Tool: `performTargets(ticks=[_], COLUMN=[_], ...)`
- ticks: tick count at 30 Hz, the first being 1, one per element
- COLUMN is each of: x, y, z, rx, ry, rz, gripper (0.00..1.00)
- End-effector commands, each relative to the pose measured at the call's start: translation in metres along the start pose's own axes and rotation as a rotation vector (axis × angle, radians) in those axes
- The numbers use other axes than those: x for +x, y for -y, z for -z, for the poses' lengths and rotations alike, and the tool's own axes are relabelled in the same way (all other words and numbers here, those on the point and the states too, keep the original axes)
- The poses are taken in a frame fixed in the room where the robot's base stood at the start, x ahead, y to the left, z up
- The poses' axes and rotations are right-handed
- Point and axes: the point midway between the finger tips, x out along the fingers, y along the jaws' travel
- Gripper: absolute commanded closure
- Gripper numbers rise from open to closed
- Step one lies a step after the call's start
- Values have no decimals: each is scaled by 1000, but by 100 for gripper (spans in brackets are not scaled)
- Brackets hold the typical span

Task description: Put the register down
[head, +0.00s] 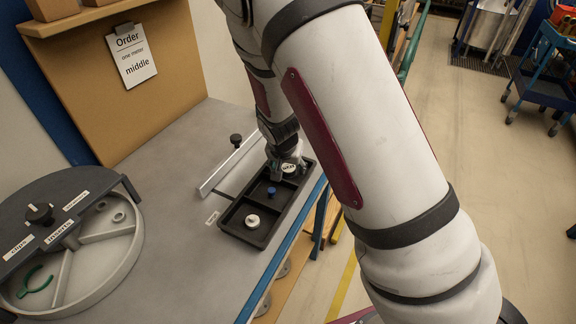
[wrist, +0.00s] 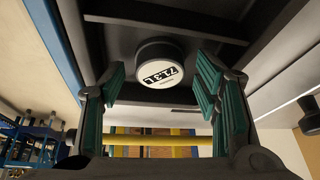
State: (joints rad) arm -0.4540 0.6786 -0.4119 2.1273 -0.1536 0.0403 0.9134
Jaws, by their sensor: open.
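The register (wrist: 160,68) is a short dark cylinder with a white face and black printed characters. In the wrist view it sits in a dark tray compartment, between my spread fingers with a gap on each side. In the head view the register (head: 289,169) is partly covered by my gripper (head: 284,163), at the far end of the black tray (head: 229,227). In the wrist view my gripper (wrist: 160,88) is open, with green ribbed pads facing each other. Whether the register's underside touches the tray floor is hidden.
The tray's middle compartment holds a blue-topped piece (head: 271,191); the near one holds a white round piece (head: 253,221). A pale rail (head: 229,167) lies left of the tray. A round sectioned container (head: 110,258) stands further left. An order sheet (head: 131,55) hangs behind.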

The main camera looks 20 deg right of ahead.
Motion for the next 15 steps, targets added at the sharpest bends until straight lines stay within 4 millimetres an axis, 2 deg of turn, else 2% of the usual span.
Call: performTargets(ticks=[5,15], x=[-14,-83], y=[1,1], z=[2,1], rx=[0,-1], ry=[-3,-2], rz=[3,4], gripper=[43,43])
